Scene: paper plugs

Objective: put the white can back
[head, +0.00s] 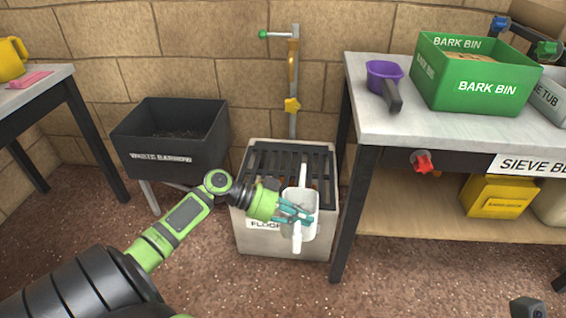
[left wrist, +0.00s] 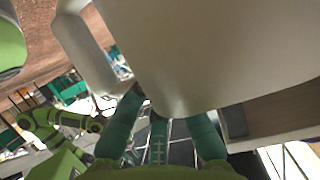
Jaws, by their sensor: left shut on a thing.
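The white can (head: 301,201) is in my left gripper (head: 294,213), in front of and over the grated floor drain box (head: 283,248). The teal fingers are shut on the can and cover part of its side. One thin white part sticks up from the can and another hangs below it. In the left wrist view the can (left wrist: 215,50) fills the upper part, with its white side close above the teal fingers (left wrist: 160,135). I cannot see into the can clearly.
The waste barrow (head: 170,140) stands left of the drain. A tap post (head: 294,75) rises behind the drain. At right, the bench (head: 420,130) holds a purple scoop (head: 384,72) and the green bark bin (head: 480,85). A yellow box (head: 500,196) sits on the shelf below.

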